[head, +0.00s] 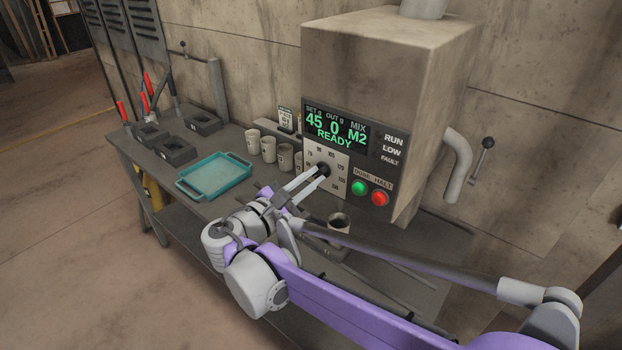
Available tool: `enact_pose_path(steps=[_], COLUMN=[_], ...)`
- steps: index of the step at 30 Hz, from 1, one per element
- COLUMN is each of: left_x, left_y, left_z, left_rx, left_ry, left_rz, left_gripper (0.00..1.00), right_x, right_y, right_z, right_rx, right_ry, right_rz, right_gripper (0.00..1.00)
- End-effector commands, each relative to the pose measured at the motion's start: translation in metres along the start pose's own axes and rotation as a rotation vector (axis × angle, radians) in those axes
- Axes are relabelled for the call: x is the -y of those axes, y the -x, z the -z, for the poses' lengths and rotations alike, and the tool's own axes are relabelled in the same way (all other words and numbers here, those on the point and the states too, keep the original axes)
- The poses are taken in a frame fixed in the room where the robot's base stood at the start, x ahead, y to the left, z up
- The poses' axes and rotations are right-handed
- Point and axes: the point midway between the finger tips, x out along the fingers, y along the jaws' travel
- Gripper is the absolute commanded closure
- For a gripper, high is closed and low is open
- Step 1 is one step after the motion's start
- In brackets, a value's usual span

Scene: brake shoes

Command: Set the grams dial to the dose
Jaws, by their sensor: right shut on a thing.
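The grams dial is a black knob (323,169) on a pale square plate (342,172) with numbers around it, low on the front of the grey dosing machine (375,75). My right gripper (318,173) is shut on the dial knob, with its two long pale fingers reaching up to it from the lower left. The fingers cover part of the plate's lower left. My left gripper is not in view.
A green button (359,188) and a red button (380,198) sit right of the dial. Several cups (268,149), a small card (286,118), a teal tray (214,178) and dark blocks (175,151) occupy the bench to the left.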

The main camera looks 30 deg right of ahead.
Motion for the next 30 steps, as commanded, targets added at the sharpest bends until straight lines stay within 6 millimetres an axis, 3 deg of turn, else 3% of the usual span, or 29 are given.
enact_pose_path(steps=[6, 7, 11, 22, 30], left_x=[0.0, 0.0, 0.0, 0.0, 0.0], left_y=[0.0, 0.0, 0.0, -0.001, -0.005], left_z=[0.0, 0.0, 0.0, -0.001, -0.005], left_rx=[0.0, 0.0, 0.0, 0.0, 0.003], left_ry=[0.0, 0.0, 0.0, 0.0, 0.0], left_rz=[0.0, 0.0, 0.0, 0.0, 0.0], left_gripper=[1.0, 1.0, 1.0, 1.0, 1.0], right_x=[0.0, 0.0, 0.0, 0.0, 0.0], right_y=[0.0, 0.0, 0.0, 0.005, 0.052], right_z=[0.0, 0.0, 0.0, 0.0, 0.002], right_rx=[0.0, 0.0, 0.0, -0.001, -0.005], right_ry=[0.001, 0.001, 0.0, -0.001, -0.001], right_rz=[0.001, 0.001, 0.0, -0.001, -0.004], right_gripper=[1.0, 0.8, 0.56, 0.55, 0.55])
